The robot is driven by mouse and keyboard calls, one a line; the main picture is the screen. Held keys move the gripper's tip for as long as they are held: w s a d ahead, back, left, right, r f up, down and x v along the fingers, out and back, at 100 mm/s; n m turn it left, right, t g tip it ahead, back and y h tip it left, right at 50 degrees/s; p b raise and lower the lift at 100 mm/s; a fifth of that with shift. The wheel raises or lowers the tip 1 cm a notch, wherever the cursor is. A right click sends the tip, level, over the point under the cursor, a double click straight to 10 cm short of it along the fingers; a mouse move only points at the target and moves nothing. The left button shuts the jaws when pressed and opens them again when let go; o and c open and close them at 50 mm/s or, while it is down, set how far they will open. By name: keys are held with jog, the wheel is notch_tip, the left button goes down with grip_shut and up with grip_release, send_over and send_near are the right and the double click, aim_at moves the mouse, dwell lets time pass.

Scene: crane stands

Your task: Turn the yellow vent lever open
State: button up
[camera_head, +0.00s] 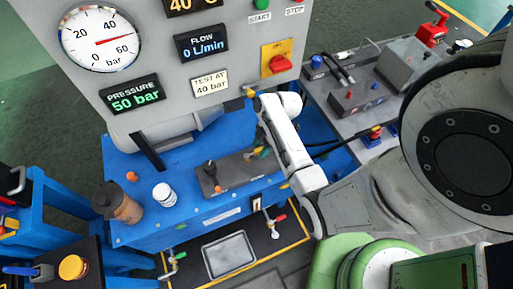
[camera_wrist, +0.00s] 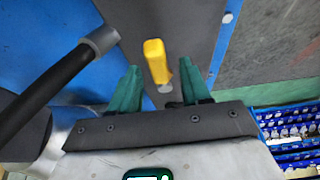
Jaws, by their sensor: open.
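The yellow vent lever (camera_wrist: 156,60) stands out from a dark grey plate in the wrist view. My gripper (camera_wrist: 160,84) is open, with one green finger on each side of the lever. Gaps show between the lever and both fingers, and I see no contact. In the head view, yellow and green parts show small at the right end of the grey block (camera_head: 232,175) on the blue bench (camera_head: 135,165). There my white arm partly crowds the view, so the lever and fingers are hard to separate. A gauge (camera_head: 101,39) has a red needle, and the pressure display (camera_head: 134,93) reads 50 bar.
A black bar with a grey collar (camera_wrist: 99,41) lies left of my fingers. A brown bottle (camera_head: 117,203) and a white jar (camera_head: 164,194) stand on the bench's left. A grey tray (camera_head: 229,254) lies on the floor in front. A cluttered grey bench (camera_head: 350,100) stands at right.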

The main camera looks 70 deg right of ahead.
grip_shut()
dwell(0.4)
